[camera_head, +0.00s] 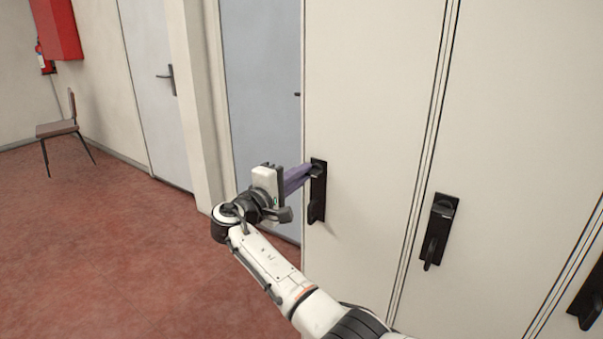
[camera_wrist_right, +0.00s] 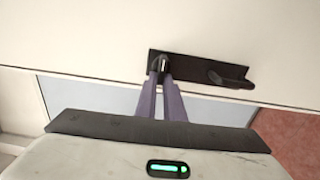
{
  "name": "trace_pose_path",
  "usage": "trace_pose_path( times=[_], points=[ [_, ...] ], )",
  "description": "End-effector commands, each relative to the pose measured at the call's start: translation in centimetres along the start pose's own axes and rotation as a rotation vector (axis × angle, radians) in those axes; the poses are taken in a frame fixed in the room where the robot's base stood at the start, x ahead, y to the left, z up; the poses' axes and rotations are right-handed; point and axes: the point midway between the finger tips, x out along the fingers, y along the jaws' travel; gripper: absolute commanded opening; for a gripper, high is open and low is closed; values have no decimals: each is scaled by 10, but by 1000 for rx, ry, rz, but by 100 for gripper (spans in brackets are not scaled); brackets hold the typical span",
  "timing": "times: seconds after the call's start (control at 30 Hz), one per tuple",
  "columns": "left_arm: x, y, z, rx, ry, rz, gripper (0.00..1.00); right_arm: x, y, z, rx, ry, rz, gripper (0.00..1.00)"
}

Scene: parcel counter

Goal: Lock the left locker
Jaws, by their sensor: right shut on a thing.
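The left locker (camera_head: 368,95) is a tall cream door, and it looks shut. Its black lock plate (camera_head: 318,196) has a small turning latch (camera_head: 317,171) at the top and a lever handle below. My right gripper (camera_head: 309,172) reaches in from the left side of the door, its purple fingers at the latch. In the right wrist view the fingers (camera_wrist_right: 160,76) are shut on the dark latch (camera_wrist_right: 158,62) at the left end of the plate (camera_wrist_right: 195,66). The handle (camera_wrist_right: 232,79) is free at the other end. The fingertips partly hide the latch. My left gripper is not in view.
A second locker (camera_head: 515,110) with its own black lock plate (camera_head: 437,228) stands to the right, and another plate (camera_head: 590,295) shows at the right edge. Left are grey doors, a chair (camera_head: 62,128) and a red wall box (camera_head: 57,28). The red floor (camera_head: 100,250) is clear.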

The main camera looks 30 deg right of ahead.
Motion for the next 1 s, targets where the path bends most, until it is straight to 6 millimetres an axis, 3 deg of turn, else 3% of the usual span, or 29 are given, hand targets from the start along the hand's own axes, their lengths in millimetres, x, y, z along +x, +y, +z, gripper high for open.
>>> trace_pose_path(
  times=[0.27,0.3,0.4,0.77,1.0],
  points=[
    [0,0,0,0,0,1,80,0,0,0,-4,1,1,0],
    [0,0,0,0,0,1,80,0,0,0,-4,1,1,10],
    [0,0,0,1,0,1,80,0,0,0,-3,0,1,27],
    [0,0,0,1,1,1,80,-4,-1,0,-1,1,0,27],
    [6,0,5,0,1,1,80,-43,-3,-1,0,4,-1,27]
  ],
)
